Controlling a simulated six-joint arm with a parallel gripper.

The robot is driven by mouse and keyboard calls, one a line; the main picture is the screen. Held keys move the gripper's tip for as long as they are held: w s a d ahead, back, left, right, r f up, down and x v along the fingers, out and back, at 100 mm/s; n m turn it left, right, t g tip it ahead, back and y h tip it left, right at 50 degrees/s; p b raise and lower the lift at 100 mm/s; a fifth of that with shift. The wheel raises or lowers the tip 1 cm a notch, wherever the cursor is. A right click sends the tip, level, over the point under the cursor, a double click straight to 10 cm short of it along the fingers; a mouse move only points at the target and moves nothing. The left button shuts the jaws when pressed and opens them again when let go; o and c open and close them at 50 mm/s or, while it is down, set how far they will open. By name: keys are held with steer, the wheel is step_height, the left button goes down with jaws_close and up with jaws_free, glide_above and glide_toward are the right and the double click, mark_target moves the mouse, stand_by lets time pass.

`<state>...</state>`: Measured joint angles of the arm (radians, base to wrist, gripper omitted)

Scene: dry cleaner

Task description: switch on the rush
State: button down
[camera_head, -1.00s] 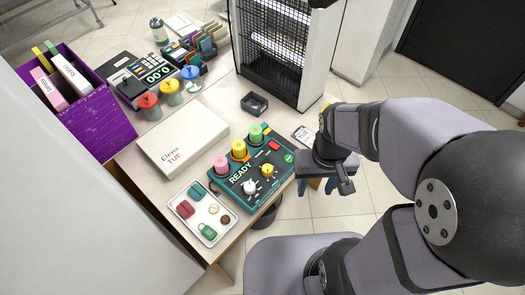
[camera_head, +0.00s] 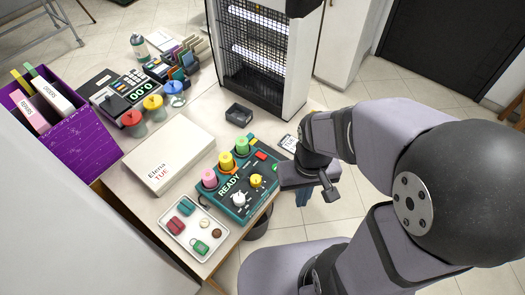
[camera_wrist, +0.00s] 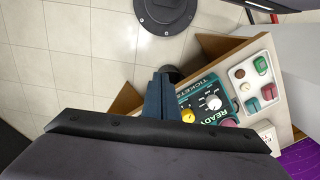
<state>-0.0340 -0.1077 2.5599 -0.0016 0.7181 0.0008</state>
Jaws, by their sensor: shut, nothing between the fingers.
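The teal control panel (camera_head: 238,183), marked READY, lies on the counter's front part. It carries a white knob (camera_head: 238,199), a yellow knob (camera_head: 256,181), a red button (camera_head: 260,155) and a small green round button (camera_head: 275,168). Pink, yellow and green capped cylinders stand along its back edge. I cannot read which control is the rush. My gripper (camera_head: 302,197) is shut and empty, just right of the panel beyond the counter's edge, apart from it.
A white tray (camera_head: 182,246) with small purses and buttons sits left of the panel. A white box (camera_head: 165,145) marked Elena TUE lies behind. A black dish (camera_head: 239,114), a card (camera_head: 288,143) and a tall heater (camera_head: 262,55) stand beyond. Open floor lies right.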

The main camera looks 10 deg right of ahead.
steer(key=w+a+f+n, duration=0.1)
steer(key=w+a, duration=0.1)
steer(key=w, duration=0.1)
steer(key=w+a+f, duration=0.1)
steer(key=w, duration=0.3)
steer(key=w+a+f+n+g, duration=0.1)
steer(key=w+a+f, duration=0.1)
steer(key=w, duration=0.1)
steer(key=shift+w+a+f+n, duration=0.1)
steer(key=shift+w+a+n, duration=0.1)
steer(key=shift+a+n, duration=0.15)
steer(key=w, duration=0.1)
steer(key=w+a+n, duration=0.1)
steer(key=w, duration=0.1)
steer(key=w+r+n, duration=0.1)
steer(key=w, duration=0.1)
steer(key=shift+w+a+n+t, duration=0.15)
steer(key=shift+a+n+t, duration=0.1)
steer(key=shift+a+t, duration=0.05)
steer(key=w+r+n, duration=0.3)
steer(key=r+n, duration=0.1)
steer(key=n, duration=0.6)
steer(key=w+r+n+h, duration=0.1)
steer(key=w+r+n, duration=0.2)
steer(key=n, duration=0.8)
steer(key=shift+w+a+r, duration=0.3)
steer(key=shift+w+r, duration=0.05)
steer(key=shift+r, duration=0.45)
